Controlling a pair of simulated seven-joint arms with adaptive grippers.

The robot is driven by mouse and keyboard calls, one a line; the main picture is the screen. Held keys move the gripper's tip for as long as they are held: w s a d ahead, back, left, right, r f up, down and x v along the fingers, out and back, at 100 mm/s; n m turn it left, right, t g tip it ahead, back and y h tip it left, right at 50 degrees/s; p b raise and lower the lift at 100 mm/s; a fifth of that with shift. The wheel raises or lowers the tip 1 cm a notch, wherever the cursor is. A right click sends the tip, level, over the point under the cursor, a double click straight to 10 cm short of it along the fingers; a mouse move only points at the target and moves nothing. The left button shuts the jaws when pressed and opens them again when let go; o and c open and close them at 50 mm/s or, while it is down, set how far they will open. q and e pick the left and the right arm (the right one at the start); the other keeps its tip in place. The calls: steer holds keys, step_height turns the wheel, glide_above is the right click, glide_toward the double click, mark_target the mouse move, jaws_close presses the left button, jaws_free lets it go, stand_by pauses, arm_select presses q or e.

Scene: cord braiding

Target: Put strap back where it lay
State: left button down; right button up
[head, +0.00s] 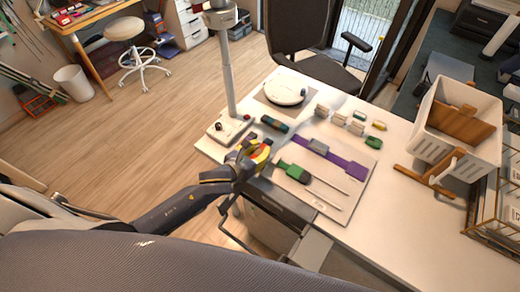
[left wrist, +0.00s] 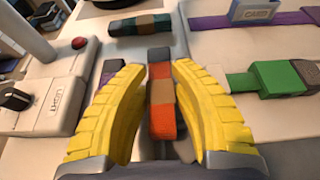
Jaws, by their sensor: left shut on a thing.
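An orange-red strap bundle with a brown band and a dark far end (left wrist: 162,112) sits between the yellow fingers of my left gripper (left wrist: 162,70) in the left wrist view. My left gripper (head: 259,154) is shut on it at the near-left edge of the white table in the head view. Whether the strap touches the table is hard to tell. A dark teal bundle with a brown band (left wrist: 140,25) lies just beyond; it also shows in the head view (head: 275,124). A purple strap (head: 344,163) lies on the pale mat (head: 340,207). My right gripper is out of view.
A white stand base with a red button (head: 228,128) is to the left. A round white device (head: 286,91), several small blocks and a white crate (head: 450,130) stand farther back.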

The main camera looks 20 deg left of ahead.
arm_select(q)
steer(key=shift+f, duration=0.3)
steer(key=c, duration=1.4)
jaws_free()
steer(key=shift+c, duration=0.2)
steer(key=shift+s+a+r, duration=0.1)
steer(key=shift+s+r, duration=0.05)
steer(key=shift+r, duration=0.25)
steer(key=v, duration=1.1)
steer(key=shift+s+r, duration=0.1)
steer(key=shift+s, duration=0.2)
